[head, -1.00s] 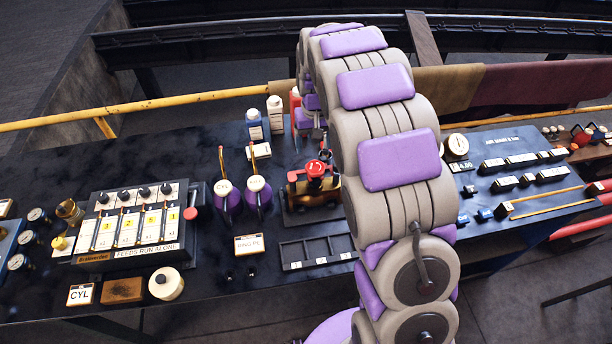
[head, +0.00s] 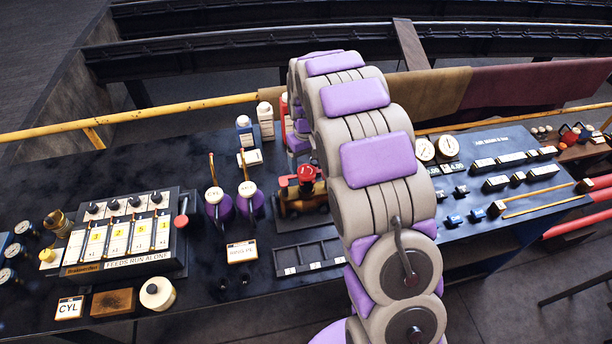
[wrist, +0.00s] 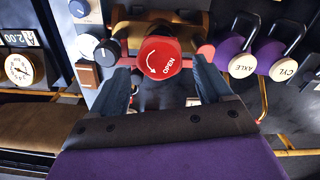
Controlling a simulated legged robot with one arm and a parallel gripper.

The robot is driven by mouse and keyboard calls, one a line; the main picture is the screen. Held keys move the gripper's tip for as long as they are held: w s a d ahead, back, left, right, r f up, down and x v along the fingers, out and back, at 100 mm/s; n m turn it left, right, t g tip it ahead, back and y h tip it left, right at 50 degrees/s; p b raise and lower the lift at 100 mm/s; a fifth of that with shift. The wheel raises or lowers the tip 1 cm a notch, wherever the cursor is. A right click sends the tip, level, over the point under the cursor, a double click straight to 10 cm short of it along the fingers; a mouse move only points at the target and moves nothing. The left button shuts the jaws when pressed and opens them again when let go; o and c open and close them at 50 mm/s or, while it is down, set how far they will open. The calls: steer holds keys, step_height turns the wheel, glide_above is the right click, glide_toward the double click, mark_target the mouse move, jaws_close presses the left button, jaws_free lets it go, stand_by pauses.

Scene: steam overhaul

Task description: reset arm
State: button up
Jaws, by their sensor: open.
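My arm rises from the bottom of the head view and curves over the dark bench (head: 190,305). My gripper (wrist: 160,85) shows in the wrist view with its two dark fingers apart. In the head view the red knob (head: 307,173) tops a small brass and dark engine (head: 298,200), left of my arm.
Two purple oil cans, labelled AXLE (wrist: 236,62) and CYL (wrist: 284,68) in the wrist view, stand beside the engine. A compartment tray (head: 308,258) lies in front. A feeds panel (head: 125,235) is at left, a gauge and switch panel (head: 500,170) at right. A yellow rail (head: 150,113) runs behind.

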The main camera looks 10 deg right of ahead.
mark_target(307, 171)
steer(key=shift+f, duration=1.7)
steer(key=c, duration=1)
steer(key=shift+o, duration=0.2)
steer(key=m, duration=0.5)
steer(key=shift+m+p, duration=0.3)
steer(key=shift+p, duration=0.1)
